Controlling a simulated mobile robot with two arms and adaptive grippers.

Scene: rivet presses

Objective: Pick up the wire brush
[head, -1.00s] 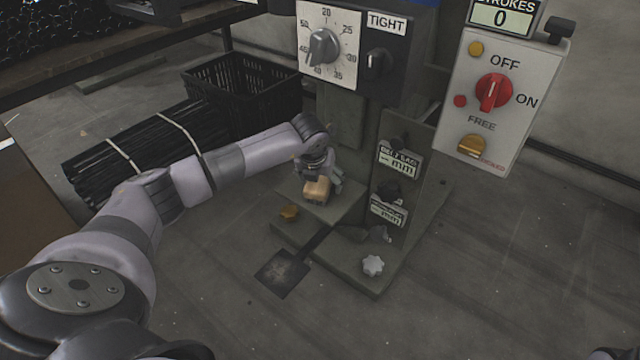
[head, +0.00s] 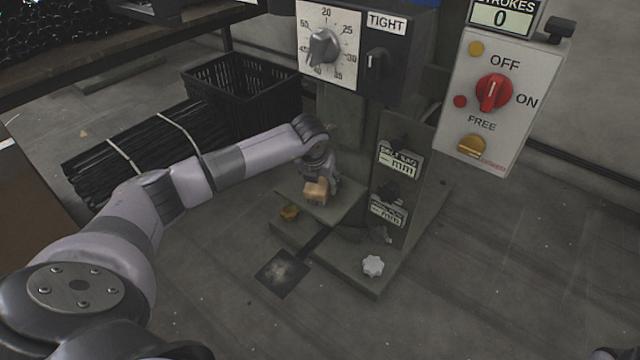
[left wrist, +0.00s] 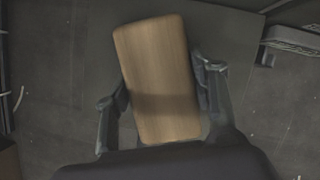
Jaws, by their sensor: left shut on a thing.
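The wire brush (head: 316,191) shows as a small tan wooden block at the base of the press. In the left wrist view the brush (left wrist: 158,75) is a rounded wooden block, slightly tilted, filling the space between the fingers. Its bristles are hidden. My left gripper (head: 321,181) is shut on the brush, with one finger on each side, just over the grey press plate (head: 345,205). In the left wrist view the left gripper (left wrist: 162,95) touches or nearly touches both sides of the block. I cannot tell whether the brush is clear of the plate.
The press column with a dial (head: 325,45) rises right behind the gripper. A control box (head: 510,95) hangs at the right. A black crate (head: 245,90) and bundled black rods (head: 135,150) lie behind my arm. The floor at the front is open.

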